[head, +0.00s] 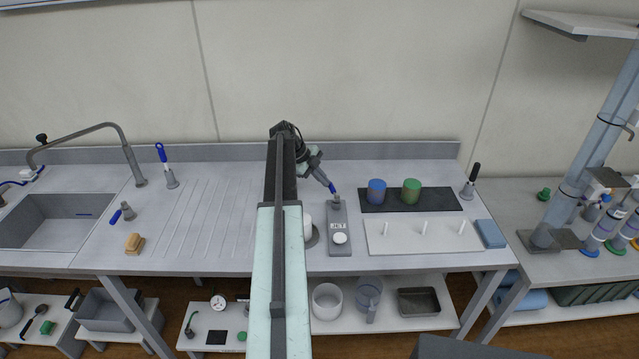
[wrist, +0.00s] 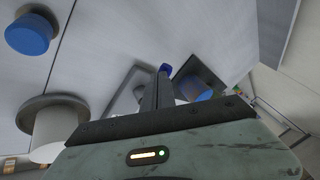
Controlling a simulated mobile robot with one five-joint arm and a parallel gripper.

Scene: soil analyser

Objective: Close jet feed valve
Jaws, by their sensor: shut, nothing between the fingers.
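The unit marked JET (head: 339,222) is a narrow grey block on the bench, with a white round knob (head: 340,238) at its near end. A small grey fitting (head: 336,201) stands at its far end. A slim blue piece (head: 331,187) rises from there toward the upper left, like a valve handle. My gripper (head: 324,180) is beside or against this blue piece; I cannot tell whether they touch. In the wrist view my fingers (wrist: 158,92) are together and empty, with a small blue end (wrist: 166,68) just beyond the tips.
A dark mat (head: 434,202) right of the unit holds a blue cup (head: 377,191) and a green cup (head: 411,191). A white pegged board (head: 405,246) lies in front. A white cylinder (head: 308,228) stands close left of the unit, partly behind my arm. A black-handled fitting (head: 470,182) stands far right.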

